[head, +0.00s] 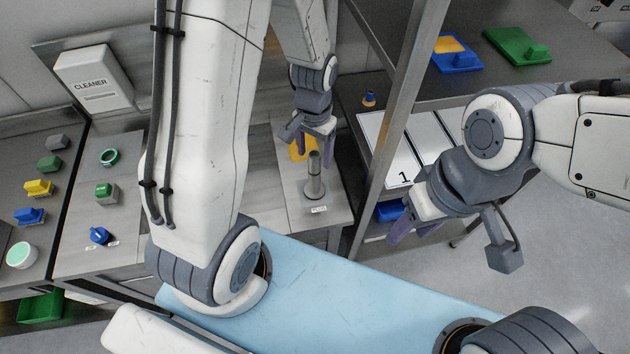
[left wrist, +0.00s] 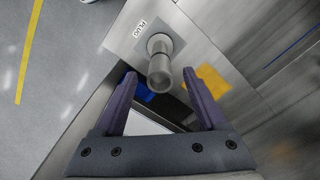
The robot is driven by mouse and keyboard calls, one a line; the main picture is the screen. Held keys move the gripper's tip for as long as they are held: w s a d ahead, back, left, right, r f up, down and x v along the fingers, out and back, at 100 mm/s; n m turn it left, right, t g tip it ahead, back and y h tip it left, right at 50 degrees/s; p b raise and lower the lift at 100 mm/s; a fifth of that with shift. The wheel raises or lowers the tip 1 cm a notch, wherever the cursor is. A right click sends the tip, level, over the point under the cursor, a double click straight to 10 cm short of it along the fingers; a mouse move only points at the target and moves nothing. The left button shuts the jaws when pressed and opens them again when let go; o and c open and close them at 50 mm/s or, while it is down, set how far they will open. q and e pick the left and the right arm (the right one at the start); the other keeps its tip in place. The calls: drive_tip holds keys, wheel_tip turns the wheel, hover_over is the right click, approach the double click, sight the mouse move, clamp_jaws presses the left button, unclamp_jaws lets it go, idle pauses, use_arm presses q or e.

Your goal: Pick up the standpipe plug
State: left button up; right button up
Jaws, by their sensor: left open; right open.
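The standpipe plug (head: 314,180) is a grey upright cylinder on a round base, standing on a metal counter beside a small "PLUG" label (head: 319,210). In the left wrist view the plug (left wrist: 160,70) shows between my two fingertips in the picture, with a gap on each side. My left gripper (head: 308,138) is open and empty, close to the plug's top; I cannot tell the exact distance. My right gripper (head: 408,228) is open and empty, off to the right of the counter.
A yellow patch (head: 300,148) lies on the counter behind the plug. A metal post (head: 400,120) of the shelving rises between the grippers. A blue bin (head: 390,210) sits low under the numbered panels. Coloured parts and a cleaner box (head: 93,78) are at left.

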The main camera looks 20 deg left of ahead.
sight(314, 175)
use_arm(q)
drive_tip(key=shift+f, duration=1.25)
clamp_jaws()
drive_tip(key=shift+w, duration=0.1)
idle(0.3)
